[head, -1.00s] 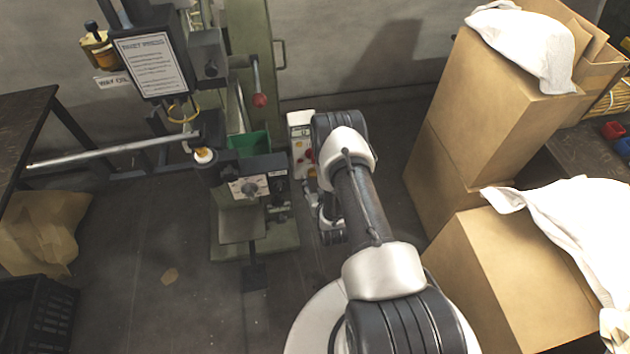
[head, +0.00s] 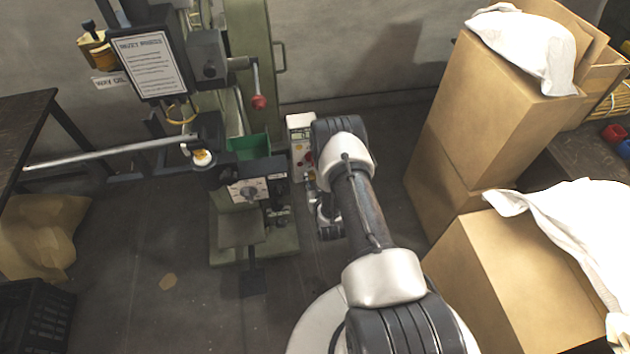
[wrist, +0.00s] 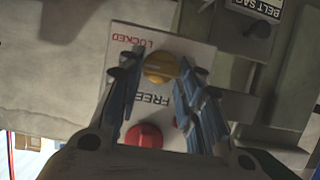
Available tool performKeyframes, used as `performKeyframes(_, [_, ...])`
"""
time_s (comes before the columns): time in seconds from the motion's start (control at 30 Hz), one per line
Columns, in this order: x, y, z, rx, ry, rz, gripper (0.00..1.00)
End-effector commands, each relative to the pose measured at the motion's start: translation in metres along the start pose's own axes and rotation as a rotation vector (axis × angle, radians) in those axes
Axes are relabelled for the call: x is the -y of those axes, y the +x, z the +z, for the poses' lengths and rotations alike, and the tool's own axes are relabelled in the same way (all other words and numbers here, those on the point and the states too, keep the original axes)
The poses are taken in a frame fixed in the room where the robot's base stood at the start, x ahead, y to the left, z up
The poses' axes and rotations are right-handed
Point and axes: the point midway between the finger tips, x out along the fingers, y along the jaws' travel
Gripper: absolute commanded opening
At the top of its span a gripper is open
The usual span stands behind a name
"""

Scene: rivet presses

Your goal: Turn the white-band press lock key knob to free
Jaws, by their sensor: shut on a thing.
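The lock key knob (wrist: 160,67) is a round yellow knob on a white plate (wrist: 190,48) in the wrist view. The plate carries the words LOCKED and FREE, both upside down in this view. My gripper (wrist: 157,70) has its two blue-padded fingers on either side of the knob and is shut on it. I cannot tell clearly which word the knob points to. In the head view, a white control box (head: 299,124) stands beside the press, partly behind my arm. The knob and fingertips cannot be made out there.
A red button (wrist: 144,135) sits close to the fingers on the same plate. The green press (head: 257,60) has a red-balled lever (head: 259,102) and a white dial plate (head: 247,188). Tall cardboard boxes (head: 490,105) stand to the right of my arm.

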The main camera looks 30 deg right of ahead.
Motion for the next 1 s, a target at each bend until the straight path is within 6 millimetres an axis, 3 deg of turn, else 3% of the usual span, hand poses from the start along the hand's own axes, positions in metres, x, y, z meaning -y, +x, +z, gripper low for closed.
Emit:
performKeyframes(0.27, [0.0, -0.0001, 0.0002, 0.0, 0.0, 0.0, 0.09])
performKeyframes(0.63, [0.0015, -0.0002, 0.0005, 0.001, -0.062, 0.026, 0.09])
performKeyframes(1.0, [0.0068, 0.0004, 0.0015, 0.001, -0.329, 0.134, 0.09])
